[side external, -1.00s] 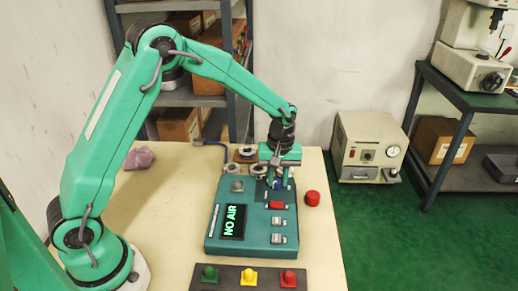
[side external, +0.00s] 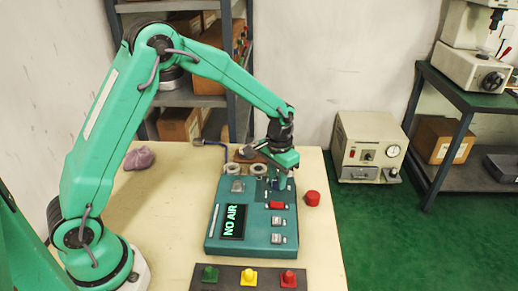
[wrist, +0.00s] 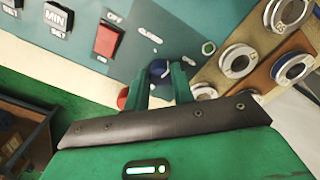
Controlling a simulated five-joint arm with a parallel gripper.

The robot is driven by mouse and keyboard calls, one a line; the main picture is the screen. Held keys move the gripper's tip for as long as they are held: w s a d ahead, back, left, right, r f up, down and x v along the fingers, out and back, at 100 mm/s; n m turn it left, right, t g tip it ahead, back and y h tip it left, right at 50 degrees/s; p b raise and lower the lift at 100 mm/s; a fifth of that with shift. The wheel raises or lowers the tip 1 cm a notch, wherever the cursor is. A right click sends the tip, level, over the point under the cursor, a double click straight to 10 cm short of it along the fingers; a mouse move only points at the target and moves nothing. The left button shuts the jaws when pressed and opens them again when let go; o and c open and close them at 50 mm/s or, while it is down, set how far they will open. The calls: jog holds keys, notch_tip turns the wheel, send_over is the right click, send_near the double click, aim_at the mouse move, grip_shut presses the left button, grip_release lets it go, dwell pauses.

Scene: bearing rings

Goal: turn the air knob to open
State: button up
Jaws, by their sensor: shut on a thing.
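My gripper (side external: 279,185) points down at the panel's back right corner, shut on the knob (wrist: 160,78). The fingers hide most of the knob in the side view, and I cannot tell its pointer direction. The panel's display (side external: 233,222) reads "NO AIR".
A red rocker switch (side external: 277,205) sits close in front of the gripper. Bearing rings (wrist: 237,60) lie on a wooden board behind the panel. A red cap (side external: 312,198) stands to the right. A dark strip with green, yellow and red buttons (side external: 249,279) lies in front.

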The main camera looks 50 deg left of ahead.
jog(key=m, duration=0.6)
jog(key=shift+w+d, duration=0.1)
jog(key=shift+d, duration=0.05)
jog(key=shift+r+m, duration=0.1)
jog(key=shift+m, duration=0.2)
jog(key=o, duration=1)
jog(key=shift+r, duration=3.85)
jog(key=shift+s+r, duration=0.1)
jog(key=shift+s, duration=0.1)
